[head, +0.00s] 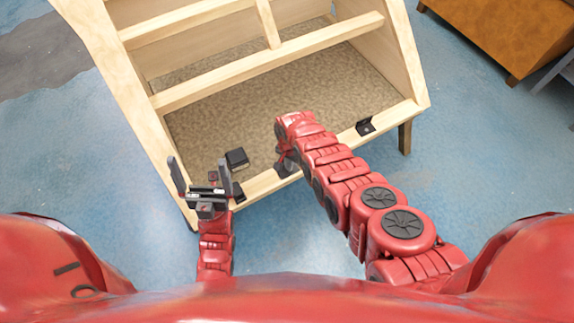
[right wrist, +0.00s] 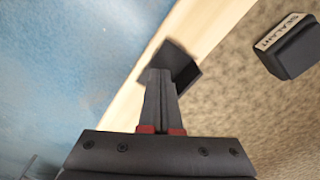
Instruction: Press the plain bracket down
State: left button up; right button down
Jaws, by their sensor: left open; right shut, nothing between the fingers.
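A black bracket (right wrist: 184,66) with no visible marking sits on the wooden front rail in the right wrist view. My right gripper (right wrist: 160,76) is shut and empty, its fingertips at the bracket and overlapping it in the picture. I cannot tell whether they touch it. In the head view my right gripper (head: 286,164) is over the middle of the front rail, and mostly hides this bracket. A second black bracket (head: 365,127) sits further right on the same rail. My left gripper (head: 203,182) is open and empty above the rail's left end.
The wooden frame (head: 270,75) has a speckled brown floor panel (head: 300,95). A brown wooden cabinet (head: 505,30) stands at the top right. Blue floor is clear on the right.

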jog(key=shift+f+b, duration=0.85)
dwell(0.7)
jog(key=shift+r, duration=0.1)
dwell(0.5)
notch_tip(320, 180, up, 7)
jog(key=p, duration=0.7)
dwell(0.4)
